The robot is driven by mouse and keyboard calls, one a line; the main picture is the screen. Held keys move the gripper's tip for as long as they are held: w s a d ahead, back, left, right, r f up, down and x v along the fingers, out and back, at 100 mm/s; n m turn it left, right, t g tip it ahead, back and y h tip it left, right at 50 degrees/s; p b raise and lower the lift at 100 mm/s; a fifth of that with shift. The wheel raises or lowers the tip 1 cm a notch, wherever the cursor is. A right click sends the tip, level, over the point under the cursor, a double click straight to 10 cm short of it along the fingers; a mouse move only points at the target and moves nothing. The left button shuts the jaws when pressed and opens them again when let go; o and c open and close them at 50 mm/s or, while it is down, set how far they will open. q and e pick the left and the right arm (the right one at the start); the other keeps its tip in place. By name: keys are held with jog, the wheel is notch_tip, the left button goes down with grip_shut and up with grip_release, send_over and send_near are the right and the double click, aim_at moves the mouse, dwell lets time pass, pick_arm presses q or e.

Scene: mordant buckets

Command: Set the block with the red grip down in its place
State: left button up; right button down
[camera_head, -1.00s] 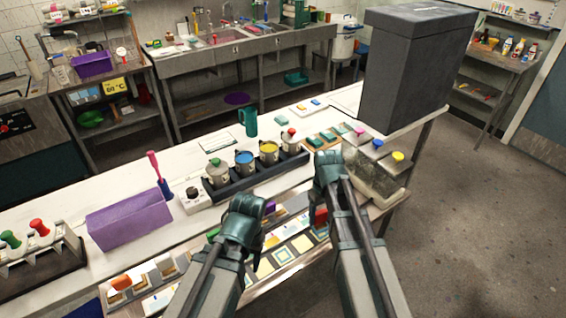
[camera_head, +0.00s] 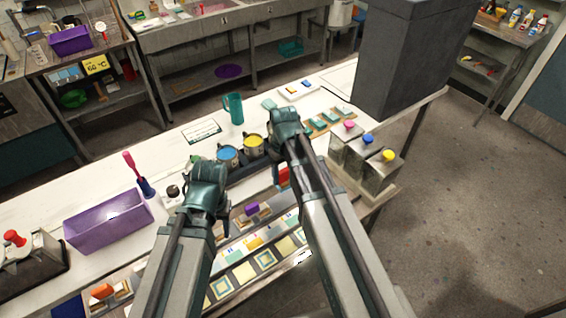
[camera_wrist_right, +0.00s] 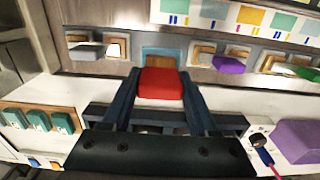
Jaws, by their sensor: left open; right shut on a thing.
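The block with the red grip (camera_wrist_right: 160,84) is held between the fingers of my right gripper (camera_wrist_right: 158,76), seen in the right wrist view. Its red grip also shows in the head view (camera_head: 283,175), beside my right forearm. My left gripper (camera_head: 206,180) is open and empty, in front of the row of buckets.
The shelf row also holds blocks with a purple grip (camera_wrist_right: 229,65) and a grey grip (camera_wrist_right: 88,51). Blue (camera_head: 228,155) and yellow (camera_head: 253,146) buckets stand behind the grippers. A purple bin (camera_head: 105,222) is at left. Canisters with coloured knobs (camera_head: 388,156) stand at right.

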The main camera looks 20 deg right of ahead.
aim_at(284, 186)
jog(key=shift+r, duration=0.7)
pick_arm(q)
notch_tip(284, 186, down, 6)
jog(key=b, duration=0.7)
pick_arm(e)
notch_tip(284, 186, down, 8)
jog(key=shift+r, duration=0.25)
pick_arm(q)
jog(key=shift+f+b, duration=0.3)
pick_arm(e)
jog(key=shift+f, duration=0.25)
pick_arm(q)
jog(key=shift+f+b, duration=0.65)
pick_arm(e)
jog(key=shift+f, duration=0.6)
pick_arm(q)
jog(key=shift+f, duration=0.15)
pick_arm(e)
jog(key=shift+f, duration=0.15)
pick_arm(q)
jog(key=shift+f+b, duration=0.35)
jog(key=shift+b, duration=0.15)
pick_arm(e)
jog(key=shift+f, duration=0.4)
jog(key=shift+c, duration=0.4)
grip_release()
